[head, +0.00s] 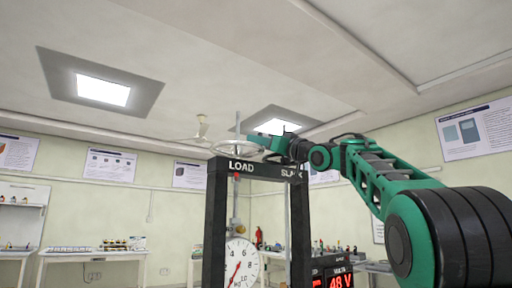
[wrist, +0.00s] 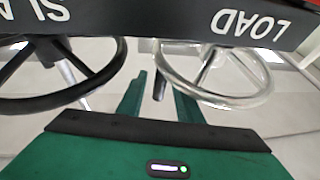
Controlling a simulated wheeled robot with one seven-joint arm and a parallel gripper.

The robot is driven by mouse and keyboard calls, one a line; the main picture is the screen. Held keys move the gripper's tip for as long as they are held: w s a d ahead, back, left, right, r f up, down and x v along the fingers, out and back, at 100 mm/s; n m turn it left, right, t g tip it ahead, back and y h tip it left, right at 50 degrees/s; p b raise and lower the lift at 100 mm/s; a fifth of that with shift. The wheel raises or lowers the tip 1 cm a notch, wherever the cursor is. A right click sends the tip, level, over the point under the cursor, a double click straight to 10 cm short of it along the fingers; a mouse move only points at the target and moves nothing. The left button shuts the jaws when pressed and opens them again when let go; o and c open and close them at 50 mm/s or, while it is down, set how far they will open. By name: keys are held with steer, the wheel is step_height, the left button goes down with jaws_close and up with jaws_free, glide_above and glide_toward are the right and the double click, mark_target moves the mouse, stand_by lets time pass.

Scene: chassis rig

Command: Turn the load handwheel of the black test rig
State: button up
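The black test rig (head: 216,220) stands in the middle of the head view, with LOAD and SLACK lettered on its crossbeam. The pale load handwheel (head: 226,148) sits on top above LOAD. In the wrist view the load handwheel (wrist: 238,102) is on the right, beside a black handwheel (wrist: 105,75) near the SLACK lettering. My gripper (head: 276,144) is at the right side of the load handwheel. In the wrist view my gripper (wrist: 160,97) has its green fingers apart, with the wheel's near rim edge and a small dark peg between them in the picture. Contact cannot be told.
A round dial (head: 241,265) hangs inside the rig frame. A red digital display (head: 336,281) stands at its lower right. Benches (head: 95,254) line the back wall.

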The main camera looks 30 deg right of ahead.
steer(key=v, duration=1)
steer(key=shift+d+f, duration=0.1)
steer(key=shift+f, duration=0.1)
